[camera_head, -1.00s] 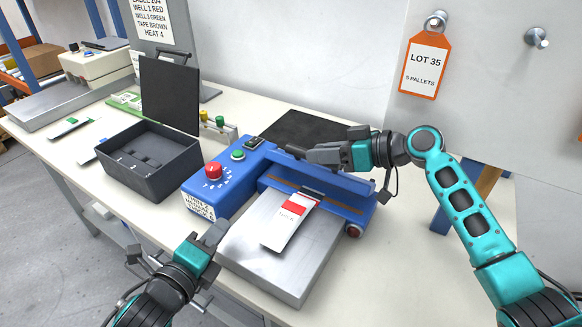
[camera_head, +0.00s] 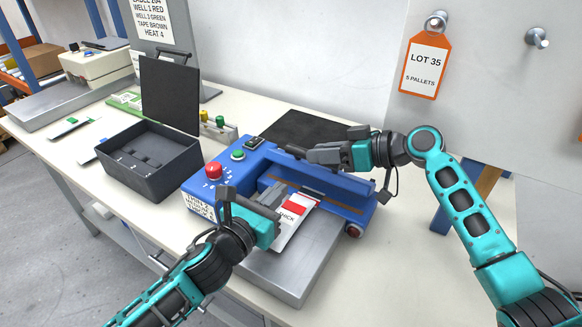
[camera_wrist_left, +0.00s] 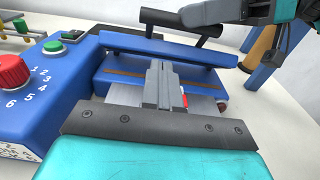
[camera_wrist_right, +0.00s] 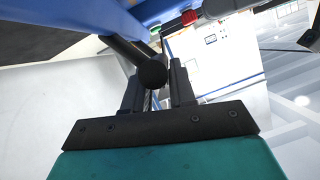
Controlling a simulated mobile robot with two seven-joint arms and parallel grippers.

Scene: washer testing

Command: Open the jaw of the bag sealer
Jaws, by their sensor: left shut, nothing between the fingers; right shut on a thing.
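The bag sealer (camera_head: 222,181) is a blue machine with a metal plate (camera_head: 285,268) in front. Its blue jaw bar (camera_head: 335,180) shows above a brown strip in the left wrist view (camera_wrist_left: 165,47); the strip is visible below the bar. My right gripper (camera_head: 312,155) is shut on the black handle (camera_wrist_right: 150,72) of the jaw. A white packet (camera_head: 292,228) with a red patch and the word THICK lies on the plate, its far end at the jaw. My left gripper (camera_head: 268,193) is shut and empty, above the plate, partly covering the packet.
A red knob (camera_head: 214,171) and a green button (camera_head: 237,154) sit on the sealer's left part. An open dark box (camera_head: 150,165) stands to the left. A black mat (camera_head: 300,132) lies behind. A LOT 35 tag (camera_head: 425,65) hangs on the panel.

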